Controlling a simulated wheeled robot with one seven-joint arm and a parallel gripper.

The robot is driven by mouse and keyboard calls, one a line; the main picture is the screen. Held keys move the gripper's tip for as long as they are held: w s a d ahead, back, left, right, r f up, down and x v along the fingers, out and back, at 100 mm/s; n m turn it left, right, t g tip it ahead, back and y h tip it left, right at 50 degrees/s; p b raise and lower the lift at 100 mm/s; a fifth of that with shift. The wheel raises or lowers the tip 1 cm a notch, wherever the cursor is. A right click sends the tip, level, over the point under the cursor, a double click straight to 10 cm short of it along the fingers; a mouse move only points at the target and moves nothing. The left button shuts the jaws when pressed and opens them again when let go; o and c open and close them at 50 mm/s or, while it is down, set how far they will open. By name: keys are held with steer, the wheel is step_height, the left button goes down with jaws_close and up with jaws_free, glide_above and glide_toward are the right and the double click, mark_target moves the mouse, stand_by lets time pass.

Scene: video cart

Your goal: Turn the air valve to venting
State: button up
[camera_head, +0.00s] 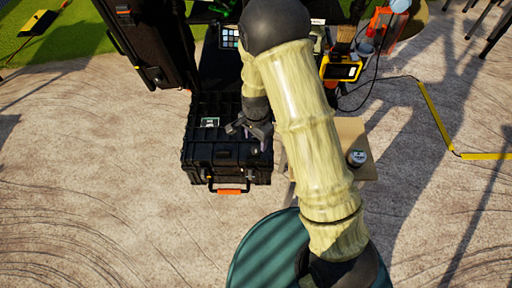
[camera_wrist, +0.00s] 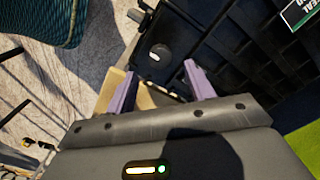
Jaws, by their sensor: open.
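A black hard case (camera_head: 222,158) stands on the ground in the middle of the head view. In the wrist view, a round dark knob with a light mark (camera_wrist: 159,52) sits on the case's black wall (camera_wrist: 190,30); it looks like the air valve. The mark's exact setting is too small to read. My gripper (camera_wrist: 160,69) is open, its two purple fingers apart on either side of the knob in the picture, with nothing between them. I cannot tell whether they touch the case.
The case has an orange handle (camera_head: 229,191) at its front. A light wooden table (camera_head: 352,132) stands close on its right with a small round tin (camera_head: 357,157). A yellow meter (camera_head: 341,69) and a tall black case (camera_head: 152,40) are behind.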

mark_target(256, 148)
step_height(256, 148, down, 5)
steer(key=shift+r+b, duration=0.1)
steer(key=shift+b, duration=0.25)
steer(key=shift+c, duration=0.3)
steer(key=c, duration=0.9)
